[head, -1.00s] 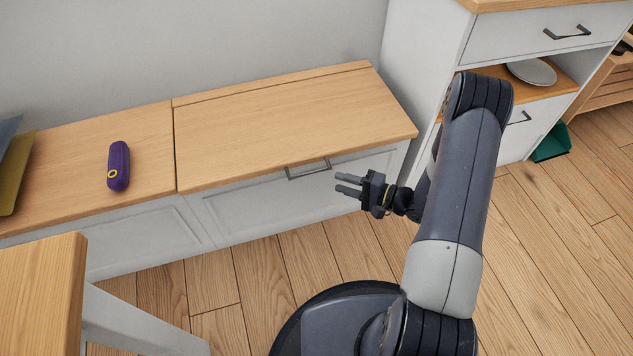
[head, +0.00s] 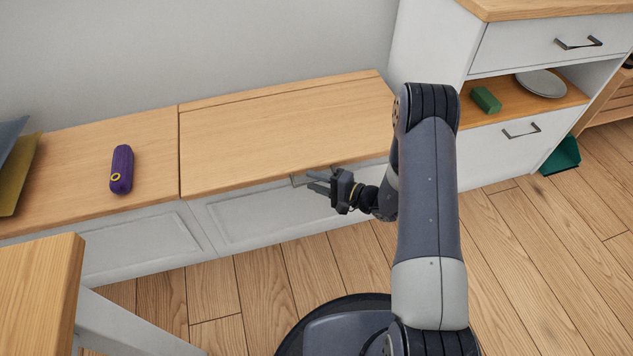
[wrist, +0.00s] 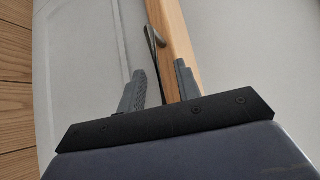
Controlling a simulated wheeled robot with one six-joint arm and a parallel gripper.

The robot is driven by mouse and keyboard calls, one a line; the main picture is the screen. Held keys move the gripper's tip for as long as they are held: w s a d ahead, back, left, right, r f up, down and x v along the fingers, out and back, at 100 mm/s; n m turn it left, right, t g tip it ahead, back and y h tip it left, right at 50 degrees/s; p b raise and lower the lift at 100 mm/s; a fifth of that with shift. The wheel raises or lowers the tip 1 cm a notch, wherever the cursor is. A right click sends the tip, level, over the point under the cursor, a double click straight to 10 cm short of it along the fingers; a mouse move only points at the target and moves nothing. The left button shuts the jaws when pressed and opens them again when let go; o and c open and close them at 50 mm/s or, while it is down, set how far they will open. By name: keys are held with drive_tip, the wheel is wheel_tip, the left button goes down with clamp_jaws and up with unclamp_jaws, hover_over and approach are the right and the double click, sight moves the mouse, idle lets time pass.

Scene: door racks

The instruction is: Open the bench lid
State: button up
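The bench lid (head: 270,135) is a light wood panel, closed and flat on the white bench. Its dark handle (head: 299,181) sits at the lid's front edge, partly covered by my gripper in the head view. My gripper (head: 320,182) is at the front of the bench beside the handle, with its two fingers apart. In the wrist view my gripper (wrist: 160,88) is open, with the wooden lid edge (wrist: 174,45) and the dark handle (wrist: 152,45) showing between and beyond the fingertips. I cannot tell whether a finger touches the handle.
A purple case (head: 121,169) lies on the fixed left bench top (head: 80,170). A wooden table (head: 38,290) stands at the front left. A white cabinet (head: 485,155) at right holds a green block (head: 485,99) and a plate (head: 541,83). Floor in front is clear.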

drive_tip(key=shift+c, duration=0.5)
clamp_jaws()
